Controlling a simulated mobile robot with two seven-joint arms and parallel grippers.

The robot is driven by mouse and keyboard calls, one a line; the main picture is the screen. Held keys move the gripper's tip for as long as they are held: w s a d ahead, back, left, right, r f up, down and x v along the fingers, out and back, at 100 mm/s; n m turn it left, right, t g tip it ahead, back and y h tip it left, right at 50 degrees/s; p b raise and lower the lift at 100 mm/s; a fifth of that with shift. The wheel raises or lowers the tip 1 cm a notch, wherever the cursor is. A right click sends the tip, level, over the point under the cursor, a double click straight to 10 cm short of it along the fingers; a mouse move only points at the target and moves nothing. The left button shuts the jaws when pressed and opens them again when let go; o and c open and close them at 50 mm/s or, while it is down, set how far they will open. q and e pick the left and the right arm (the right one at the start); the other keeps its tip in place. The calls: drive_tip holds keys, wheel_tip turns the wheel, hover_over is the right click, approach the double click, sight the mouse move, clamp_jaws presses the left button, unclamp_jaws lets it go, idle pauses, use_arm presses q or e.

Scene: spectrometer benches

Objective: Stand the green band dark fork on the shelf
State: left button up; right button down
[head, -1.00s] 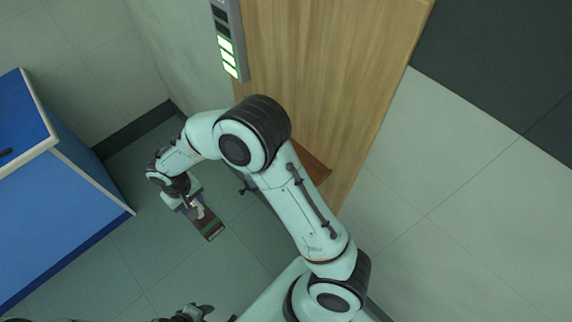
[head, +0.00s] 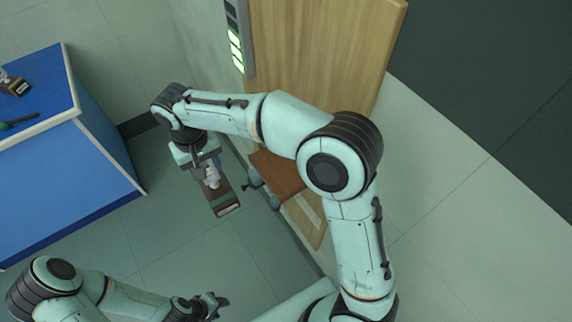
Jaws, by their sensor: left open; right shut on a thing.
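The green band dark fork (head: 224,200) is a dark brown box-like body with a green band and a pale label at its lower end. My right gripper (head: 211,180) is shut on a pale part at its upper side and holds it in the air over the floor, left of the shelf. The gripper hides part of the fork. The shelf (head: 280,172) looks like a reddish-brown board at the wooden panel, partly behind my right arm. My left gripper (head: 216,304) is open and empty, low in the picture, below the fork and apart from it.
A blue bench (head: 75,165) stands at left. On it are a dark block (head: 17,87) with a yellowish label and a dark stick (head: 22,121) with a green end. A panel with lit green bars (head: 237,50) is beside the tall wooden panel (head: 320,55). Clear floor lies between.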

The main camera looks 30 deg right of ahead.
drive_tip(key=s+r, duration=0.4)
drive_tip(key=r, duration=0.8)
drive_tip(key=w+d, duration=0.1)
drive_tip(key=d, duration=1.8)
use_arm(q)
drive_tip(key=s+f+b, duration=0.1)
drive_tip(key=s+f, duration=0.1)
drive_tip(key=shift+s+f+b, duration=0.3)
drive_tip(key=shift+f+b, duration=0.05)
drive_tip(key=shift+b, duration=0.05)
use_arm(e)
wheel_tip(320, 180, down, 7)
drive_tip(key=shift+d, duration=0.2)
drive_tip(key=shift+w+n, duration=0.1)
drive_tip(key=shift+n, duration=0.2)
drive_tip(key=c, duration=0.6)
unclamp_jaws()
drive_tip(key=shift+f, duration=0.1)
drive_tip(key=shift+o, duration=0.2)
